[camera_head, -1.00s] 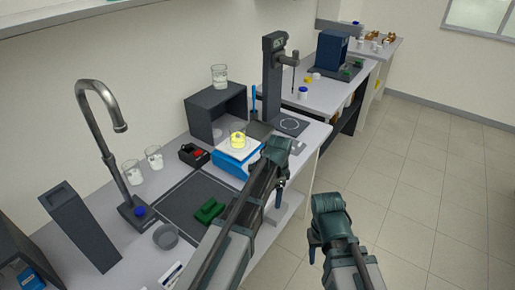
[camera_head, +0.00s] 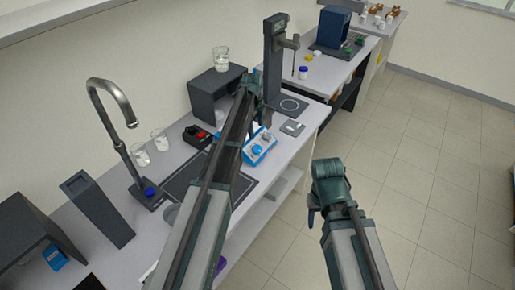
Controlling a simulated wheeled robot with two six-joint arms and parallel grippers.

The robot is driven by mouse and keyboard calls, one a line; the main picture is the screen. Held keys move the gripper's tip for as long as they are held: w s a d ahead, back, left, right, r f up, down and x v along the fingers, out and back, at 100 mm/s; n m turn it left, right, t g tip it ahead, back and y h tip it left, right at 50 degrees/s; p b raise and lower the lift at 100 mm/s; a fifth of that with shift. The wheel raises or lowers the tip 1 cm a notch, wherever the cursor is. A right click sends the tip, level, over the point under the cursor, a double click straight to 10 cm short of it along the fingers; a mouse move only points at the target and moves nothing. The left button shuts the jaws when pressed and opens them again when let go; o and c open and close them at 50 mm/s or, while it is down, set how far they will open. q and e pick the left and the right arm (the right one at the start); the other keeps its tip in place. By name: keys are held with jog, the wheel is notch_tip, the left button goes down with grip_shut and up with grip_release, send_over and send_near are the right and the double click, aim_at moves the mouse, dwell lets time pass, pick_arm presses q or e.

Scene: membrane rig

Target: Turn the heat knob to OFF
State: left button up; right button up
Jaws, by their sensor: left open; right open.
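The white and blue hotplate (camera_head: 260,146) stands on the bench, partly hidden behind my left arm. Its front panel shows a blue knob (camera_head: 257,151) close to my forearm; I cannot read its setting or tell whether it is the heat knob. My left gripper (camera_head: 252,86) is open, in front of the dark box and the stand in the picture, above and left of the panel, apart from the knob. Its fingertips are hard to make out. My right gripper (camera_head: 314,212) is open and empty, over the floor right of the bench.
A dark stand (camera_head: 273,60) rises behind the hotplate. A dark box (camera_head: 207,92) carries a glass beaker (camera_head: 221,59). A tap (camera_head: 112,100), a red-and-black item (camera_head: 196,135) and two beakers stand left of my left arm. The floor at right is clear.

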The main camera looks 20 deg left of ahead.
aim_at(258, 148)
pick_arm(q)
jog(key=f+b, duration=0.4)
jog(key=w+f+b, duration=0.1)
jog(key=f+b, duration=0.7)
jog(key=shift+w+d+f, duration=0.15)
jog(key=shift+w+f, duration=0.05)
jog(key=shift+f, duration=0.15)
jog(key=c, duration=1.4)
jog(key=shift+o, duration=0.2)
